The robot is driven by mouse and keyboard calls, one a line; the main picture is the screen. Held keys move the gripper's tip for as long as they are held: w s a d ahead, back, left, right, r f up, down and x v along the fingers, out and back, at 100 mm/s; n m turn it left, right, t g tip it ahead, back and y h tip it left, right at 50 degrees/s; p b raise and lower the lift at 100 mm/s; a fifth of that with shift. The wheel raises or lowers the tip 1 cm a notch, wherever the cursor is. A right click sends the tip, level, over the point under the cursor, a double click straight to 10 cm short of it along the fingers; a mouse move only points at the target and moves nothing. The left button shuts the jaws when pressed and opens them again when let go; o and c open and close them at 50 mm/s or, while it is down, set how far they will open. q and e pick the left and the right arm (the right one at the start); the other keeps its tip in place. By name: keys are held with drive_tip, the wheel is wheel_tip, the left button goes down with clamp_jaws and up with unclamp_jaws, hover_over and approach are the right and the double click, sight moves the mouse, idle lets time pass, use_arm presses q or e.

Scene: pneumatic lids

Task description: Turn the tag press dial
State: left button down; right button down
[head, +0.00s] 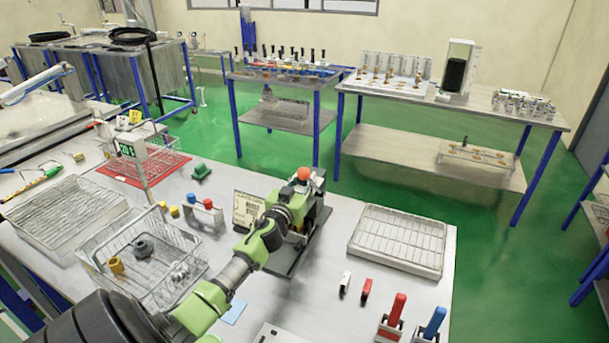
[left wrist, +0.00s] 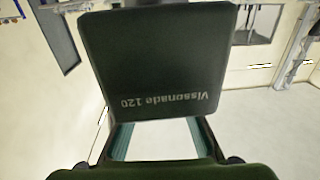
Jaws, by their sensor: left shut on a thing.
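The tag press (head: 285,262) stands near the middle of the white table, a dark machine on a dark base plate. A red-orange round part (head: 303,173) shows at its top, beyond the end of my left arm. My left gripper (head: 308,190) is at the upper part of the press and is shut on a part there, which looks like the dial. My wrist and the press hide the contact. In the left wrist view, a dark panel lettered "Vissonade 120" (left wrist: 155,60) covers the middle, and teal finger parts show below it. My right gripper is not in view.
A printed card (head: 247,209) stands left of the press. A wire basket (head: 110,262) and a slatted tray (head: 75,212) are on the left, a silver tray (head: 398,238) on the right. Red (head: 392,315) and blue (head: 432,325) handles stand at the front right.

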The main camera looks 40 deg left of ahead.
use_arm(q)
drive_tip(key=shift+n+g+y, duration=0.4)
drive_tip(key=shift+n+y, duration=0.2)
drive_tip(key=shift+y, duration=0.2)
drive_tip(key=c, duration=1.8)
unclamp_jaws()
drive_tip(key=shift+r, duration=0.1)
drive_tip(key=shift+o, duration=0.2)
drive_tip(key=shift+s+a, duration=0.1)
drive_tip(key=shift+s+d+f, duration=0.25)
drive_tip(key=shift+s+d, duration=0.15)
drive_tip(key=shift+s, duration=0.05)
drive_tip(key=v, duration=0.6)
drive_tip(key=shift+a+r, duration=0.1)
drive_tip(key=shift+r, duration=0.05)
drive_tip(key=shift+s, duration=0.45)
